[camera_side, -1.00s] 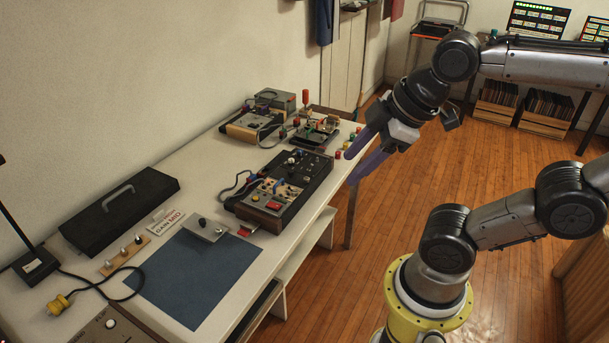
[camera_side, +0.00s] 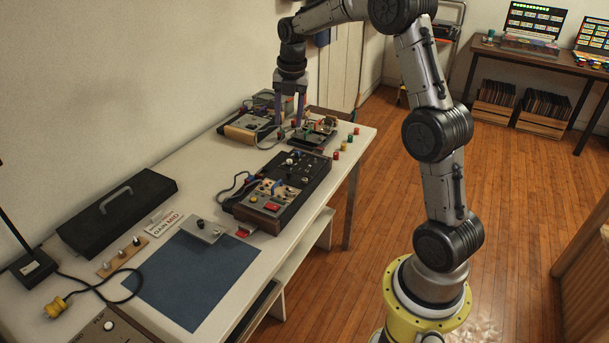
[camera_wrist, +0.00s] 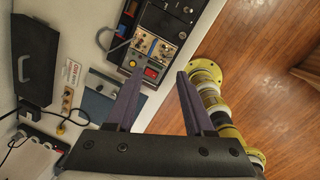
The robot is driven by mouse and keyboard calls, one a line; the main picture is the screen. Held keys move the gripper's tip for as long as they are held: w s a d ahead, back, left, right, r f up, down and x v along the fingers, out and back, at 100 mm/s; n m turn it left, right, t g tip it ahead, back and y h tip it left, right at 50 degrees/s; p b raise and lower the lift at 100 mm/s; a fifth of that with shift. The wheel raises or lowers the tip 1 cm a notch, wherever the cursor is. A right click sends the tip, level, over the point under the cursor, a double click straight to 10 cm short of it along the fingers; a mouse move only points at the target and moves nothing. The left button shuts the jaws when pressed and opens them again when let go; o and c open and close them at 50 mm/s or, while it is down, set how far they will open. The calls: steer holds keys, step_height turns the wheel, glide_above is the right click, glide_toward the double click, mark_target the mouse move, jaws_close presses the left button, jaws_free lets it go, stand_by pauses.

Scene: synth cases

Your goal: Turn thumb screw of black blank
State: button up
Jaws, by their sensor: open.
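A dark synth case (camera_side: 317,190) lies on the white table, and its far part is a black panel (camera_side: 303,165) with several small knobs or screws. It also shows in the wrist view as a black panel (camera_wrist: 165,22) beyond my fingertips. I cannot tell which part is the blank or its thumb screw. My gripper (camera_side: 289,122) points down over the far end of the table, beyond the case and apart from it. In the wrist view my gripper (camera_wrist: 159,72) has its two purple fingers spread with nothing between them.
Silver modules and a red button (camera_side: 272,207) sit in the case's near part. A grey plate with a knob (camera_side: 203,230) lies at the blue mat (camera_side: 195,280). A closed black case (camera_side: 118,212) is by the wall. Several coloured pieces (camera_side: 337,154) stand along the right edge.

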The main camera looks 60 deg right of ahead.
steer(key=m+g, duration=0.1)
glide_above(304, 179)
step_height(304, 179, down, 9)
steer(key=shift+y, duration=0.4)
step_height(304, 179, down, 13)
steer(key=shift+d+r, duration=0.1)
jaws_close()
